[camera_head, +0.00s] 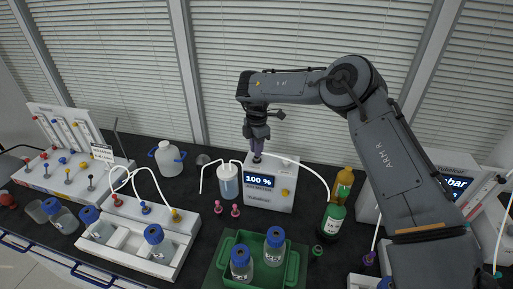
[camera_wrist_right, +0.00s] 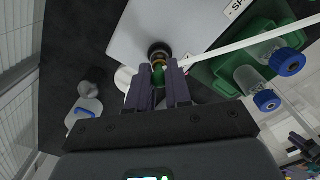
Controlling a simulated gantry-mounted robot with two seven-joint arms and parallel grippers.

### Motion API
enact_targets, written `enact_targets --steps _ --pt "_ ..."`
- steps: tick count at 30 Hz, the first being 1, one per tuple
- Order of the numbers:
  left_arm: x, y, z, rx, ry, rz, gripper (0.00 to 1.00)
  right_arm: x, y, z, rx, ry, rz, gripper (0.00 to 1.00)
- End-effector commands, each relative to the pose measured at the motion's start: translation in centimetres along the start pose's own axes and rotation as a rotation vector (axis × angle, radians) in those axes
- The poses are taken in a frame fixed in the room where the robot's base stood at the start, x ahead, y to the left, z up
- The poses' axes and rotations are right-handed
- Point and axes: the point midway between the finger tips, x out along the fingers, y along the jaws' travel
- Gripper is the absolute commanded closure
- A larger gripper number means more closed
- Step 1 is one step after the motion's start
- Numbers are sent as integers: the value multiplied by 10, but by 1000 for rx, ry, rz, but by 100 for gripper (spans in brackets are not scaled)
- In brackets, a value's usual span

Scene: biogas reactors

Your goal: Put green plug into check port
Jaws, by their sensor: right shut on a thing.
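My right gripper (camera_head: 257,150) points down over the top of the white box with the "100 %" display (camera_head: 268,190). In the right wrist view its two fingers (camera_wrist_right: 160,88) are shut on a small green plug (camera_wrist_right: 158,74). Just beyond the plug is a round dark port with a brass-coloured ring (camera_wrist_right: 160,54) on the white box top. The plug is lined up close to this port. I cannot tell whether it touches or sits in it. In the head view the plug is hidden by the fingers. My left gripper is not in view.
A green bottle (camera_head: 333,221) stands to the right. A green tray (camera_head: 262,272) with blue-capped bottles is in front. A white tube runs past the port.

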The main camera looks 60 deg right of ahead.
Motion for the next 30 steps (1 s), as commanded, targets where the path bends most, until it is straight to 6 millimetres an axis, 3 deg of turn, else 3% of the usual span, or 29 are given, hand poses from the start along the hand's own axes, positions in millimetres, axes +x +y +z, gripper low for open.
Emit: enact_targets --steps 30 --pt "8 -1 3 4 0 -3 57 11 0 0 0 0 0 100"
